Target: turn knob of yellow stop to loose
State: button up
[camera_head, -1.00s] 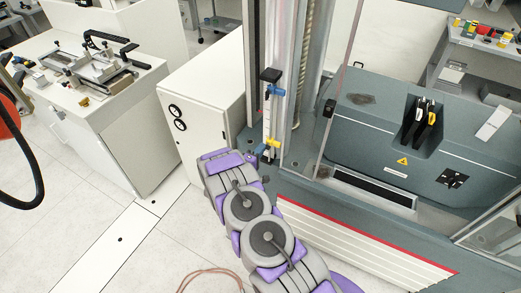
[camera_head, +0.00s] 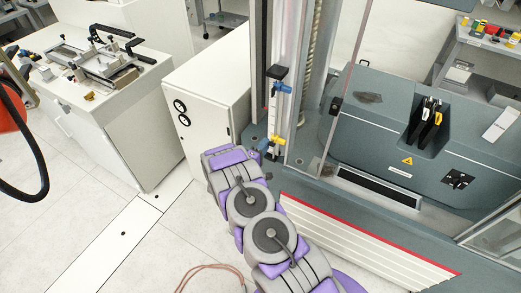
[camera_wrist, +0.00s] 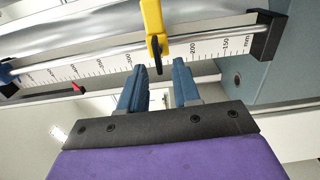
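The yellow stop (camera_wrist: 152,18) sits on a metal rod beside a white millimetre scale (camera_wrist: 110,59) in the wrist view. Its dark knob (camera_wrist: 157,56) points down towards my gripper. My gripper (camera_wrist: 158,72) is open, its two blue fingers apart, with the knob roughly between and just beyond the fingertips. I see no contact with the knob. In the head view the yellow stop (camera_head: 278,141) is low on the upright rod, and my purple and grey arm reaches up to it.
A blue stop (camera_head: 282,88) sits higher on the same rod, below a black end block (camera_head: 277,72). The machine's grey base (camera_head: 400,130) is to the right. A white cabinet (camera_head: 210,100) stands close on the left. A red pointer (camera_wrist: 77,87) shows near the scale.

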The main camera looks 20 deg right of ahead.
jog(key=v, duration=1.7)
jog(key=shift+a+b, duration=0.2)
jog(key=shift+b, duration=0.25)
jog(key=shift+s+f, duration=0.1)
jog(key=shift+f, duration=0.05)
jog(key=w+a+r+m+g+y+b, duration=0.1)
jog(key=w+a+r+m+y+b, duration=0.25)
jog(key=w+a+y, duration=0.55)
jog(key=s+a+r+g+y+b, duration=0.2)
jog(key=s+a+r+g+y, duration=0.1)
jog(key=s+a+r+y, duration=0.5)
jog(key=s+d+r+m+g+h+b, duration=0.1)
jog(key=s+d+r+g, duration=0.1)
jog(key=s, duration=1.1)
jog(key=s+d+r+m+g+h+b, duration=0.1)
jog(key=s+d, duration=0.6)
jog(key=s, duration=0.7)
jog(key=s+d+r+m+g+b, duration=0.2)
jog(key=s+d+r+g, duration=0.3)
jog(key=s, duration=0.8)
jog(key=shift+s+d+r+g+h+b, duration=0.2)
jog(key=shift+s+g+h+b, duration=0.1)
jog(key=shift+g+h+b, duration=0.1)
